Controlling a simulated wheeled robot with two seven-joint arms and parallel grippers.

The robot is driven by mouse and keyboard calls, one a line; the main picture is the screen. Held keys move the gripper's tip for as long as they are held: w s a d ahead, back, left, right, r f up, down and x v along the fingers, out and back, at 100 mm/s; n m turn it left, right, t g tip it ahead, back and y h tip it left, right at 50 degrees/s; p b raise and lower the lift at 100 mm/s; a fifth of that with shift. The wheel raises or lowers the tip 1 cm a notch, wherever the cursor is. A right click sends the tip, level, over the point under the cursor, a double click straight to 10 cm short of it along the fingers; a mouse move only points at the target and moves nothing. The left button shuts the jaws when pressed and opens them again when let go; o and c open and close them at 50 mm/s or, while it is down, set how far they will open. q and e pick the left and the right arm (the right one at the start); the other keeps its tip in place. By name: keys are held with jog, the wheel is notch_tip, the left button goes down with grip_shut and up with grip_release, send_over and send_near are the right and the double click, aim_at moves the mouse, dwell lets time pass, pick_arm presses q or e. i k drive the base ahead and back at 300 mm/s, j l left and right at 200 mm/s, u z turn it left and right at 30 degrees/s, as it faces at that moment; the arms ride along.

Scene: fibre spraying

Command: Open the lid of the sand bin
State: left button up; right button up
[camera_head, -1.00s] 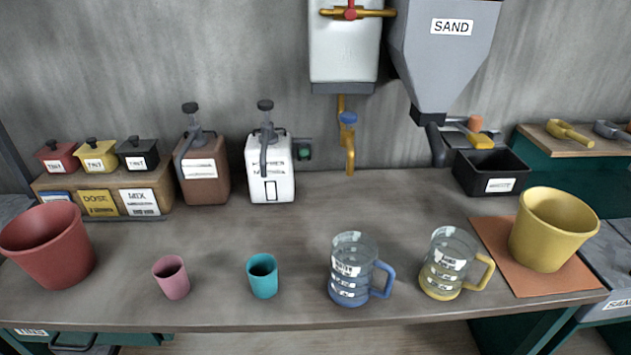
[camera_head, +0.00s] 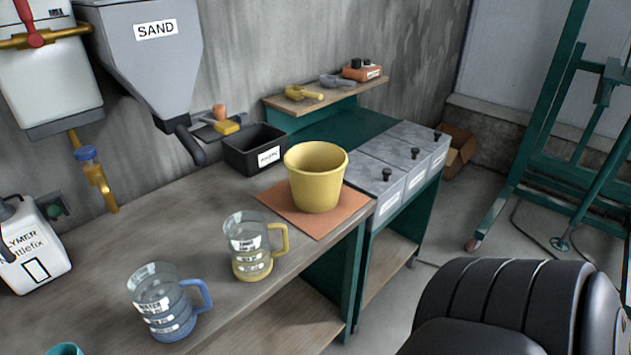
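A row of three grey bins with flat lids and black knobs stands at the right end of the workbench. The nearest bin's lid (camera_head: 369,174) lies closed, with its knob (camera_head: 386,174) near the front edge. Its front label (camera_head: 389,204) is too small to read now; in the earlier frame the label at this spot begins with "SAN". The middle lid (camera_head: 392,150) and far lid (camera_head: 418,131) are also closed. Neither of my grippers is in view. A dark, ribbed part of my own arm fills the lower right corner.
A yellow bucket (camera_head: 315,180) stands on an orange mat (camera_head: 338,220) beside the bins. A shelf (camera_head: 345,96) with scoops is behind. A grey hopper marked SAND (camera_head: 150,62) hangs on the wall. The floor in front of the bins looks clear. A green frame (camera_head: 545,140) stands farther right.

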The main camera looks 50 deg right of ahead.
aim_at(373, 176)
jog(key=z, duration=1.8)
